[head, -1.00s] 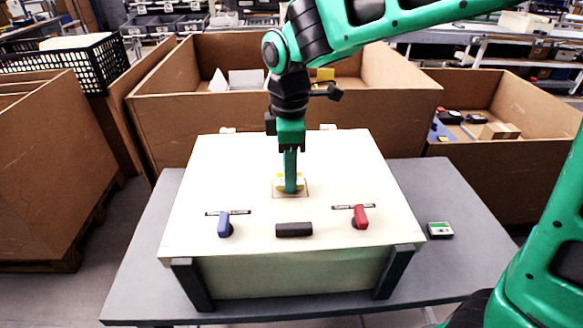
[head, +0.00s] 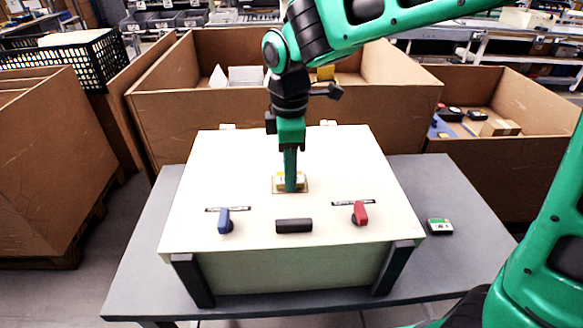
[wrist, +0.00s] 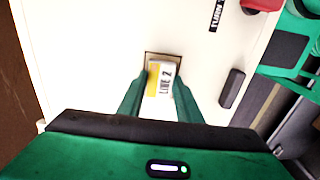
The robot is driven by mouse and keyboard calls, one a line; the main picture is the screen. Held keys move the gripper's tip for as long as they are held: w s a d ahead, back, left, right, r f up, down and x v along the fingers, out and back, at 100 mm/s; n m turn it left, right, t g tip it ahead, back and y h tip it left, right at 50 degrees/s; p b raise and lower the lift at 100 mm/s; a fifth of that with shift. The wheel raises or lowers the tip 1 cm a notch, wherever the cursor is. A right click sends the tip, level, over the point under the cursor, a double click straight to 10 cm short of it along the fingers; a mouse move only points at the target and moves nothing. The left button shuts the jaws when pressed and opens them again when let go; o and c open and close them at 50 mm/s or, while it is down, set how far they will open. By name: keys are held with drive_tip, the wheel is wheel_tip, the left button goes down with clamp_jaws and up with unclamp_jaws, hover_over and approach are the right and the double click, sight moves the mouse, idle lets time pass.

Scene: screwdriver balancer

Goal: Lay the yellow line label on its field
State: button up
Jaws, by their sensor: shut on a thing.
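The yellow line label (wrist: 161,80) is a small white block with a yellow band and the text "LINE 2". My gripper (wrist: 160,95) is shut on it, with one green finger on each side in the wrist view. The field (wrist: 149,55) is a brown-edged rectangle on the white panel; the label sits over it, slightly turned against its outline. In the head view my gripper (head: 290,188) points straight down at the field (head: 305,189), hiding part of the label (head: 279,180). I cannot tell whether the label touches the panel.
The white panel (head: 225,175) bears a blue knob (head: 225,221), a black handle (head: 294,226) and a red knob (head: 360,213) near its front edge. A small green-and-white device (head: 439,227) lies on the grey table (head: 460,195). Cardboard boxes (head: 190,115) stand behind.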

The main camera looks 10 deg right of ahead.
drive_tip(key=shift+f, duration=0.1)
idle(0.3)
drive_tip(key=o, duration=1.3)
drive_tip(key=shift+c, duration=0.2)
wheel_tip(320, 180, up, 11)
drive_tip(key=shift+f, duration=0.15)
drive_tip(key=shift+w, duration=0.1)
